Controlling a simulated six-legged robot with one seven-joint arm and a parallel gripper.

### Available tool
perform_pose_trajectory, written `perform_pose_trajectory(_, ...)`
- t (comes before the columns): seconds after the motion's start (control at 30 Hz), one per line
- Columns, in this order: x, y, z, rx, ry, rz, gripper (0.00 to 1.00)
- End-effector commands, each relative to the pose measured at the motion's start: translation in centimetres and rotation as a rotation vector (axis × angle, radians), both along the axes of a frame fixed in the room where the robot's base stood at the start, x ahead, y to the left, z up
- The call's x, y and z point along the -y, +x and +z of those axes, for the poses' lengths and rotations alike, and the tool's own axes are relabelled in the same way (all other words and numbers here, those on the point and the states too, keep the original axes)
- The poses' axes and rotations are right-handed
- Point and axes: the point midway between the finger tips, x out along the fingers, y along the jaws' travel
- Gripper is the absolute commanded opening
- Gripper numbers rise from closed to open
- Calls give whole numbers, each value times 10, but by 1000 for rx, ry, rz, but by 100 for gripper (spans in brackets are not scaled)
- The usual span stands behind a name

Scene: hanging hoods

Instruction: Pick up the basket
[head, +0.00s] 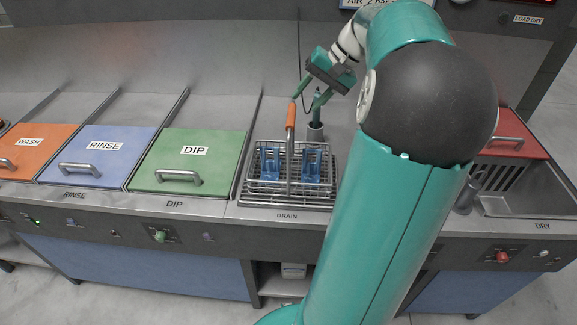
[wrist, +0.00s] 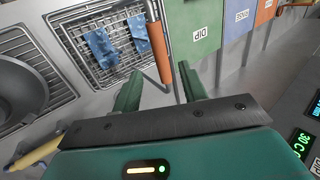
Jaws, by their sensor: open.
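The wire basket (head: 262,181) stands on the drain section of the counter, with blue pieces (head: 312,165) inside. Its upright handle ends in an orange grip (head: 291,116). My gripper (head: 307,97) is open, tilted down to the left at the top of the orange grip. In the wrist view, the orange grip (wrist: 157,45) lies between and beyond the two green fingertips (wrist: 159,72), with space on either side. The basket (wrist: 75,27) is at the upper left there. I cannot tell whether a finger touches the grip.
The green DIP lid (head: 190,165), blue RINSE lid (head: 95,155) and orange WASH lid (head: 38,140) are shut to the left. A sink (head: 530,203) with a red lid (head: 515,144) lies right.

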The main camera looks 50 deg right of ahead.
Motion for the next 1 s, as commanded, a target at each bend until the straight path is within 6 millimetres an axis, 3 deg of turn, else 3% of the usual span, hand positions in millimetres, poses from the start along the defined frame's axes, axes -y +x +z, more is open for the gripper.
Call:
perform_pose_trajectory(0.6, -23, 41, -61, 0, 2, 0, 43)
perform_pose_trajectory(0.87, -25, 44, -65, 1, -1, -2, 43)
perform_pose_trajectory(0.9, -25, 44, -65, 1, -1, -2, 41)
perform_pose_trajectory(1.0, -25, 43, -65, 1, -1, -2, 21)
